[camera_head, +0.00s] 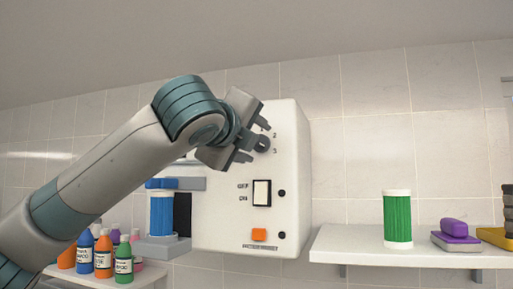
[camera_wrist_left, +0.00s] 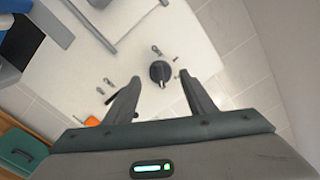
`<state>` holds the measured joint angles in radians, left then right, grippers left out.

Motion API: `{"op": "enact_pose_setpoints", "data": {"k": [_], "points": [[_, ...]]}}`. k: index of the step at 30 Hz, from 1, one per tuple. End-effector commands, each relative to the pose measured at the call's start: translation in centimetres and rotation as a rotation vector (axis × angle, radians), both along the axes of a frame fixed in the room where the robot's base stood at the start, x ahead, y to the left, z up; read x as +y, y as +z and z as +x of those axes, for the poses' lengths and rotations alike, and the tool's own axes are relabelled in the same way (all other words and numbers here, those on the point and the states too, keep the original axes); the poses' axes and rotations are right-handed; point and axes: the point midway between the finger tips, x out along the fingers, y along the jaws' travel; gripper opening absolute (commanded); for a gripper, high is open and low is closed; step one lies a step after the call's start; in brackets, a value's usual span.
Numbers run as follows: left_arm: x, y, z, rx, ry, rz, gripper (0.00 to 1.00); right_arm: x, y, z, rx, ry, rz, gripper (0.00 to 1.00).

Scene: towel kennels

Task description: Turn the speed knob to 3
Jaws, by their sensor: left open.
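The speed knob (camera_head: 263,143) is a small dark round dial on the front of a white machine box (camera_head: 225,220), with the numerals 2 and 3 printed beside it. In the left wrist view the knob (camera_wrist_left: 160,71) lies ahead, with a pale mark on its lower edge. Which number the mark points to cannot be told. My left gripper (camera_head: 254,140) is open in front of the box, at the knob. In the wrist view its fingers (camera_wrist_left: 160,84) stand either side of the knob's line, with gaps; contact is not visible. My right gripper is out of view.
Below the knob are a rocker switch (camera_head: 262,193) marked OFF and ON and an orange button (camera_head: 259,234). A blue roll (camera_head: 161,213) stands left of the box, above several bottles (camera_head: 104,254).

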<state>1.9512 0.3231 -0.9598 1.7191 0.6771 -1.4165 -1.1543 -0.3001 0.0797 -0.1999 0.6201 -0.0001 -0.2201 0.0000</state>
Motion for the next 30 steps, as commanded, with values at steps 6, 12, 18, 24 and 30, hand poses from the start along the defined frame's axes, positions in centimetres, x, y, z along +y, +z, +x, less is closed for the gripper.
{"op": "enact_pose_setpoints", "data": {"k": [6,12,18,24,30], "points": [[1.3,-0.4,-4.0,-0.005,0.000,0.001,0.50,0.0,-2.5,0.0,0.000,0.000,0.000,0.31],[2.5,-0.4,-7.9,-0.005,-0.002,0.000,0.50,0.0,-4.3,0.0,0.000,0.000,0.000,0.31],[3.7,-0.3,-11.4,-0.003,-0.001,0.000,0.50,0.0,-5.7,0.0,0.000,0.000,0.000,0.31],[4.3,-0.2,-13.4,-0.001,-0.001,0.001,0.50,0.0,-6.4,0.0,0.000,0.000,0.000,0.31],[4.5,-0.1,-14.1,0.000,-0.001,0.002,0.50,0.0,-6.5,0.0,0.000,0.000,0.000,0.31]]}}
